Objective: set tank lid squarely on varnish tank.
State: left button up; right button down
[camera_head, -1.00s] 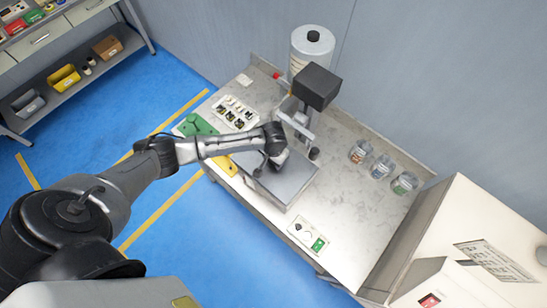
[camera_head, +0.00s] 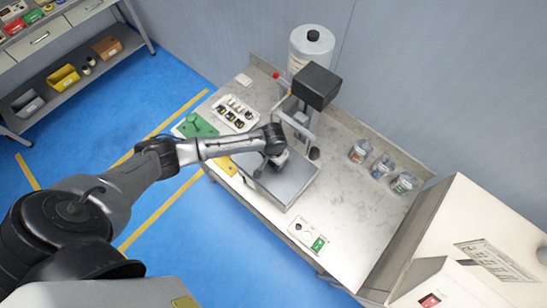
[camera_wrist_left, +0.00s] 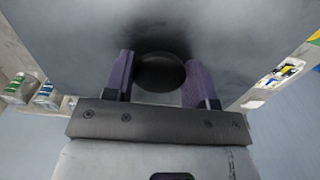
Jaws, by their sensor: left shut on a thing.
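The tank lid (camera_head: 291,184) is a flat grey square plate with a dark round knob (camera_wrist_left: 160,73). In the left wrist view its plate (camera_wrist_left: 75,45) fills most of the upper picture. My left gripper (camera_head: 274,160) is above the lid, with its two purple fingers (camera_wrist_left: 158,78) shut on the knob from either side. The varnish tank is mostly hidden under the lid; a grey box side shows below the lid's near edge in the head view. I cannot tell whether the lid touches the tank rim all around. My right gripper is not in view.
A winder with a dark box head (camera_head: 317,86) stands just behind the lid. A tray of small parts (camera_head: 235,113) and a green block (camera_head: 199,126) lie left. Several jars (camera_head: 382,166) stand right; a switch panel (camera_head: 308,235) is in front. The bench between is clear.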

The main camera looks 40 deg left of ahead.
pick_arm(q)
jog(key=shift+f, duration=0.4)
jog(key=o, duration=1.2)
jog(key=shift+o, duration=0.5)
notch_tip(320, 180, up, 14)
jog(key=shift+f, duration=0.1)
